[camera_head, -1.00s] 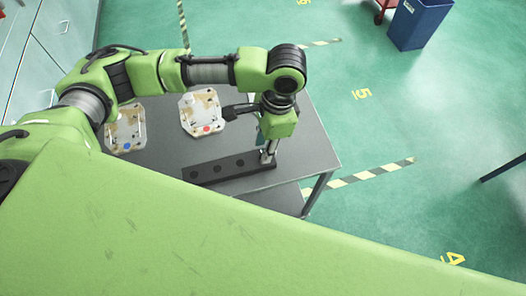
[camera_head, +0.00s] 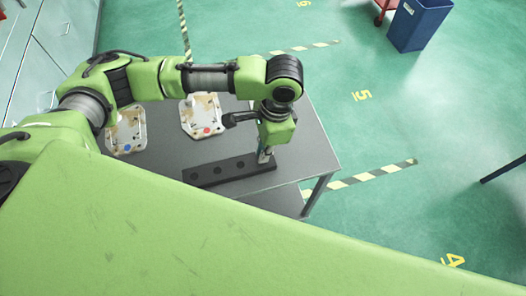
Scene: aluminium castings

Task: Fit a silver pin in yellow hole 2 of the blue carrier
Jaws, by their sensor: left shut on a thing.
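The blue carrier (camera_head: 127,131) is a pale plate with brown patches and a blue dot, flat at the left of the grey table. Its yellow holes are too small to make out. A black block (camera_head: 230,170) with a row of dark round holes lies near the table's front edge. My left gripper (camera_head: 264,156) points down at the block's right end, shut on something. A small silvery piece shows at its tips, but I cannot tell fingers from pin there. My right gripper is not in view.
A similar plate with a red dot (camera_head: 200,115) lies right of the blue carrier, close to my left gripper and partly behind my arm. The grey table (camera_head: 312,150) is bare at its right side. A blue bin (camera_head: 420,25) stands far off on the green floor.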

